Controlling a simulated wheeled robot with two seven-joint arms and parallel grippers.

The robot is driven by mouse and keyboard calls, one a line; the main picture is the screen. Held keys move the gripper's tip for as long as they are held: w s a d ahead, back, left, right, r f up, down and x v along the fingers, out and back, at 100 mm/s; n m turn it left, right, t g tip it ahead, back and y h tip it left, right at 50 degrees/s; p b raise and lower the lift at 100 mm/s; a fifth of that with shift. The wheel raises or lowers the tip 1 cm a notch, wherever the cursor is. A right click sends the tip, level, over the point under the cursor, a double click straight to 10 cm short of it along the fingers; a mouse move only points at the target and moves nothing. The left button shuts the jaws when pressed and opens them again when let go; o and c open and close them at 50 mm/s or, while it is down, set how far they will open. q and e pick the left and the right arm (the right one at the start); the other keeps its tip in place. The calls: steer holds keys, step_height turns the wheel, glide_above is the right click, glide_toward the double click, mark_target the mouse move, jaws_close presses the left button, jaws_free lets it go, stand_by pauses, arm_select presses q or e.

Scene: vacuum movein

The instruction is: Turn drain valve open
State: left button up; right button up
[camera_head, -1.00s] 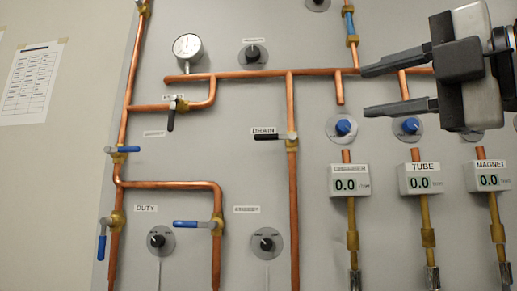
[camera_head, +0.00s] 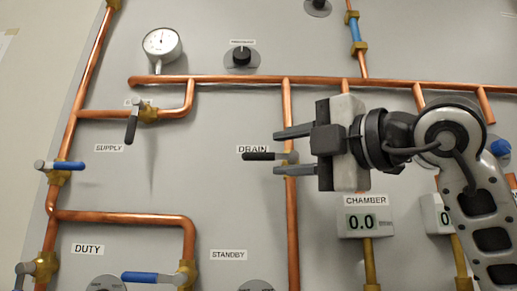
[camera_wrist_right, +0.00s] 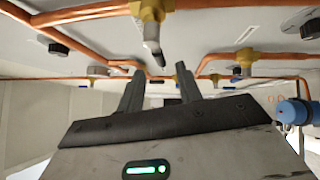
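The drain valve has a black lever handle (camera_head: 262,156) lying level and pointing left, across the vertical copper drain pipe (camera_head: 291,230). Its label reads DRAIN. My right gripper (camera_head: 276,151) comes from the right with its fingers open, one above and one below the handle in the head view. Whether they touch it or stand off the panel, I cannot tell. In the right wrist view a brass valve body (camera_wrist_right: 150,12), apparently the drain valve, shows above and ahead of the open, empty gripper (camera_wrist_right: 158,72). My left gripper is out of view.
The supply valve lever (camera_head: 131,128) hangs down at the left. Blue levers (camera_head: 60,165) and (camera_head: 152,277) sit farther left and below. A gauge (camera_head: 161,43) and a long horizontal pipe (camera_head: 230,79) are above. The chamber readout (camera_head: 364,222) shows 0.0 below my gripper.

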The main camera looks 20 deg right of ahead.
mark_target(263, 156)
steer(key=p+x, duration=0.1)
steer(key=x, duration=0.5)
steer(key=shift+w, duration=0.25)
steer(key=shift+c, duration=0.3)
jaws_close()
